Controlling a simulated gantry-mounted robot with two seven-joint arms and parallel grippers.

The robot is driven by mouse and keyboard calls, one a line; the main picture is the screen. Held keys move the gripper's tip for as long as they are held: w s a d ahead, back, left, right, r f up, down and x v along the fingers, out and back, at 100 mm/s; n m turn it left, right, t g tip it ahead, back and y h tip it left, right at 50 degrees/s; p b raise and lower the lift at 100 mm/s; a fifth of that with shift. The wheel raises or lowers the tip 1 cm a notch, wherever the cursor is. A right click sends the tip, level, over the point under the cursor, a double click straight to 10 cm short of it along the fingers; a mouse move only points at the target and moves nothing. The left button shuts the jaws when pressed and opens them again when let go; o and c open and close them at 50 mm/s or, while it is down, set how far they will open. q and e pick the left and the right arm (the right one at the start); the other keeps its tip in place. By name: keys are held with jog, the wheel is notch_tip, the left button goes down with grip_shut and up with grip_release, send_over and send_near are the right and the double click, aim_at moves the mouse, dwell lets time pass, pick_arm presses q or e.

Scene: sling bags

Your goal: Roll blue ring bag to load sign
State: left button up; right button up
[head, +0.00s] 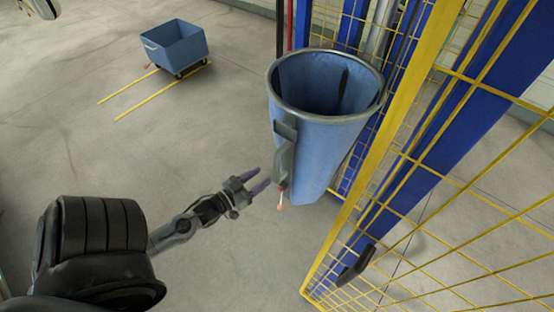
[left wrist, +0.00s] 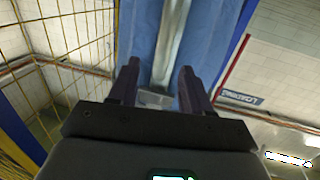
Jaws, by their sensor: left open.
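The blue ring bag (head: 322,150) hangs upright in the middle of the head view, its open mouth held by a grey ring. A grey bracket with a handle (head: 284,155) runs down its near left side. My left gripper (head: 264,180) is open just left of the bag's lower handle, with a small gap to it. In the left wrist view the open fingers (left wrist: 156,85) flank a grey bar (left wrist: 168,45) in front of blue material. A small sign with blue letters (left wrist: 241,99), likely the load sign, is on the pale wall there, appearing upside down. My right gripper is not seen.
A yellow mesh fence (head: 440,170) with blue posts stands close to the right of the bag. A black handle (head: 355,265) is on it. A blue wheeled cart (head: 175,46) stands at the back left beside yellow floor lines. The floor between is clear.

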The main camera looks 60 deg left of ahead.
aim_at(275, 165)
pick_arm(q)
jog(key=x, duration=0.7)
jog(key=p+x, duration=0.1)
jog(key=x, duration=0.2)
jog(key=shift+w+a+r, duration=0.2)
jog(key=shift+a+r, duration=0.05)
jog(key=shift+a, duration=0.15)
jog(key=shift+c, duration=0.5)
grip_shut()
